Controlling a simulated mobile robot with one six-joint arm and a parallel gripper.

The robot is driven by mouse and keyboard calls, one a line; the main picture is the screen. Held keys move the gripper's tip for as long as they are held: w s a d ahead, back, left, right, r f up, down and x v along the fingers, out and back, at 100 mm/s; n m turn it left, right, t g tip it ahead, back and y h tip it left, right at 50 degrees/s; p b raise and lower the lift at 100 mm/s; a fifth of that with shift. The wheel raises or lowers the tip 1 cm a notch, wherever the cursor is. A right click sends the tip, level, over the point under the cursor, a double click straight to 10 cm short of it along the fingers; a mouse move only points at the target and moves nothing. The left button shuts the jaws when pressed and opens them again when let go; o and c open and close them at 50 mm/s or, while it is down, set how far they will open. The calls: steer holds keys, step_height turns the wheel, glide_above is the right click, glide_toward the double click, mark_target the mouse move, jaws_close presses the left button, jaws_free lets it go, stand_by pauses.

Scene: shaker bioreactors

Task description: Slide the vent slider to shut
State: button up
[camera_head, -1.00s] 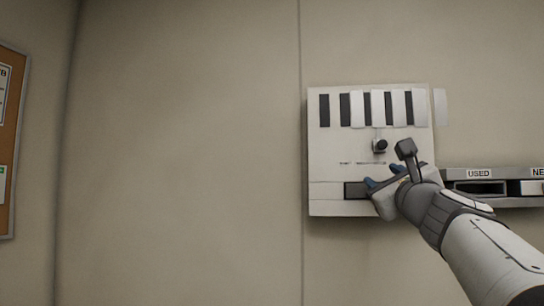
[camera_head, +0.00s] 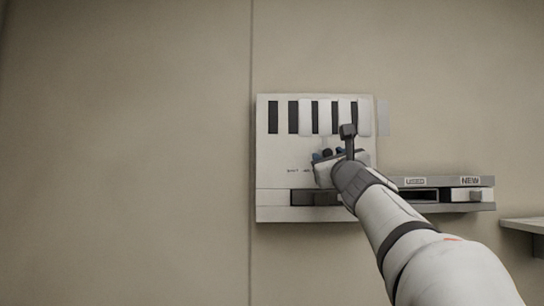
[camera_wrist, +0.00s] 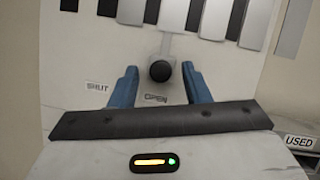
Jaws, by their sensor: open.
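The vent panel (camera_head: 272,170) is a white plate on the wall with dark slots and pale slats along its top. Some slots are uncovered. The slider's round black knob (camera_wrist: 160,71) hangs from a pale stem below the slats. In the wrist view it sits just above the OPEN label (camera_wrist: 155,99). The SHUT label (camera_wrist: 97,87) is to its left. My gripper (camera_head: 327,155) is open at the panel. Its blue fingers stand left and right of the knob, with a gap visible on each side. In the head view the gripper partly hides the knob.
A grey shelf unit (camera_head: 440,182) with USED and NEW labels juts out right of the panel, beside my forearm. A dark recess (camera_head: 312,197) lies low in the panel. A pale ledge (camera_head: 525,224) is at the far right. The wall to the left is clear.

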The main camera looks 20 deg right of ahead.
steer(key=shift+c, duration=0.5)
jaws_close()
steer(key=shift+f, duration=0.1)
